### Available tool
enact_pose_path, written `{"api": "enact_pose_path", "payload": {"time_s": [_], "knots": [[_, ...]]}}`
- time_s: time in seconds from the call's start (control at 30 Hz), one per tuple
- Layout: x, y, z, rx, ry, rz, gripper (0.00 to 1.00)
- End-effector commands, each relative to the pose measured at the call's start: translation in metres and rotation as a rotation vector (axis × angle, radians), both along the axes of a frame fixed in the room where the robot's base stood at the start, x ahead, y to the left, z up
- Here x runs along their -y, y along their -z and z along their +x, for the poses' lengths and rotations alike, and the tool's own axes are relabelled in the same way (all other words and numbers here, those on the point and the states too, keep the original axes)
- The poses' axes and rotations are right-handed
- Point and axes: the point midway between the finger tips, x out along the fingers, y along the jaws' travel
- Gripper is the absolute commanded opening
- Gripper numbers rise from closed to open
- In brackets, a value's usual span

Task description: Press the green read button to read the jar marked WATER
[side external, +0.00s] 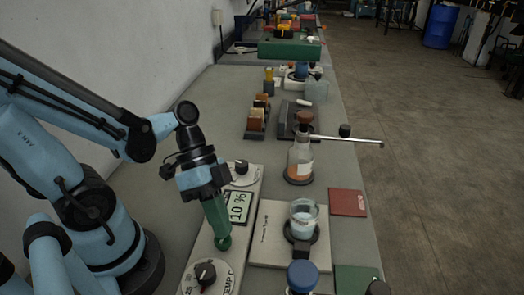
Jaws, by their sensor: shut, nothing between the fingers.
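My gripper (219,232) has green fingers that are shut and point down at the control panel (214,262). The fingertips are at a small round green button (224,243), which they partly cover. I cannot tell whether they touch it or whether it is pressed in. Next to it on the panel a display (238,207) reads "10 %". A glass jar (304,214) with pale contents stands on a white plate to the right of the panel. I cannot read the word WATER on any jar here.
The panel has a black knob (205,273) in front and another knob (241,167) behind. A conical flask (300,160), a blue-capped bottle (302,276), and red (347,203) and green (358,280) mats are on the bench. A metal rod (350,140) juts past the bench edge.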

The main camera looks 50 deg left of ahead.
Motion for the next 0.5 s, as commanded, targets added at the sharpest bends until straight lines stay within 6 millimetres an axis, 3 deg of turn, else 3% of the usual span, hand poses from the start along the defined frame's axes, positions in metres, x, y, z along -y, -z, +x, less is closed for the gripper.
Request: {"api": "enact_pose_path", "payload": {"time_s": [0.5], "knots": [[0.0, 0.0087, 0.0, 0.0, 0.0, 0.0, 0.0]]}}
